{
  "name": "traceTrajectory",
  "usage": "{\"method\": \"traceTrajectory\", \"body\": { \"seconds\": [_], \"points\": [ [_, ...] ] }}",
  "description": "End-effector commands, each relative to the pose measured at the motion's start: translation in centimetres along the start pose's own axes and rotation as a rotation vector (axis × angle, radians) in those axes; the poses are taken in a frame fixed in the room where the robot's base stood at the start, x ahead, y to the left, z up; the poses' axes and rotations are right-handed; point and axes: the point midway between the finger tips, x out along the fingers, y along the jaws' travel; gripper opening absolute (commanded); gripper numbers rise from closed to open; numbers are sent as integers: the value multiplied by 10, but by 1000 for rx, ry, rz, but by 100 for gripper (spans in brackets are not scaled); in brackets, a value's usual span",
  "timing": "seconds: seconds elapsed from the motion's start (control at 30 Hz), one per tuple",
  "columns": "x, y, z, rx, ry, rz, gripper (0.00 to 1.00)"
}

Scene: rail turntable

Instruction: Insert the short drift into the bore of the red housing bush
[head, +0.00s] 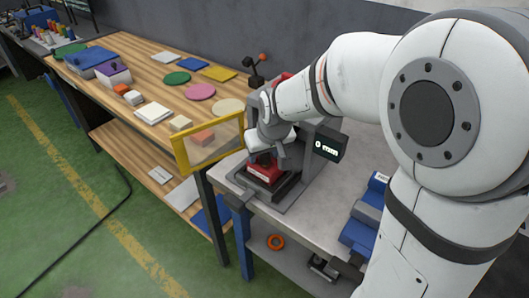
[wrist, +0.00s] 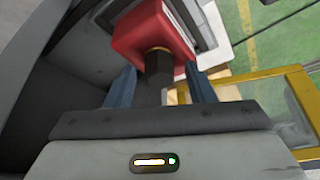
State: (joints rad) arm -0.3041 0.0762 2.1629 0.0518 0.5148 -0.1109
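The red housing (head: 264,173) sits on a dark fixture under the press on the grey bench. In the wrist view the red housing (wrist: 150,28) fills the top middle, with a brass-coloured bush ring (wrist: 158,49) on its near face. A short dark cylinder, seemingly the short drift (wrist: 159,68), lies in line with the ring and appears to meet it; how deep it goes is hidden. My gripper (wrist: 161,86) has its two blue fingers apart, one either side of the drift, with visible gaps. In the head view my gripper (head: 273,150) is just above the housing, partly hidden by my wrist.
The press with a small display (head: 328,147) stands close around my wrist. A yellow-framed clear panel (head: 209,146) is to the left. An orange ring (head: 276,242) lies on the lower shelf.

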Motion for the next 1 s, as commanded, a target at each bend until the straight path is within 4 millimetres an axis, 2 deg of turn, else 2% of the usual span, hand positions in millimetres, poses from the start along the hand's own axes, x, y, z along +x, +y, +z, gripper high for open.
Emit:
{"method": "traceTrajectory", "body": {
  "seconds": [0.27, 0.37, 0.7, 0.83, 1.0],
  "points": [
    [-2, 0, 0, 0, 0, 0, 50],
    [-12, 0, -1, 0, 3, 0, 50],
    [-66, 0, -1, -1, 3, 0, 50],
    [-76, 0, 0, -1, 1, 0, 50],
    [-78, 0, 0, -1, 0, 0, 50]
  ]
}}
